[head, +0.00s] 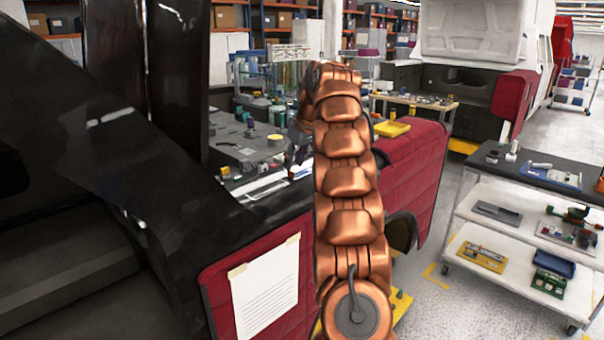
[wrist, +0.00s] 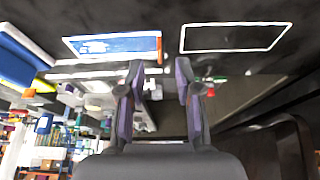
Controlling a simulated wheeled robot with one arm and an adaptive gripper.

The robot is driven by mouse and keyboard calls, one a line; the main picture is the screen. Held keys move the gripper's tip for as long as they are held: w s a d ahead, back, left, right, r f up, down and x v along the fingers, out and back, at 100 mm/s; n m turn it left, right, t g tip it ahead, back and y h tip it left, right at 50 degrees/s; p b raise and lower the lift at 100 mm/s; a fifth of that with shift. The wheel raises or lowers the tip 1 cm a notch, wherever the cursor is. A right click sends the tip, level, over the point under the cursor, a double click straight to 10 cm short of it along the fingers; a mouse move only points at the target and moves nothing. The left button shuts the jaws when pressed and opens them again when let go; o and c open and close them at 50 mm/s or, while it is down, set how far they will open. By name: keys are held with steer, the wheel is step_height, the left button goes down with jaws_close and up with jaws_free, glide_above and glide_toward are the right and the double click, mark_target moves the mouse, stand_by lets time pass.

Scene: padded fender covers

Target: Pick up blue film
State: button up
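The sheet shows beyond the left fingertip, and I see no contact. In the head view my copper arm hides most of the gripper.
A black raised panel (head: 100,130) fills the left of the head view. Bottles and small parts crowd the bench behind. A cart (head: 520,215) stands at right, with open floor before it.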

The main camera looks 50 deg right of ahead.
mark_target(305, 169)
steer(key=shift+p+x, duration=0.6)
steer(key=shift+x, duration=1.2)
steer(key=shift+c, duration=0.4)
jaws_close()
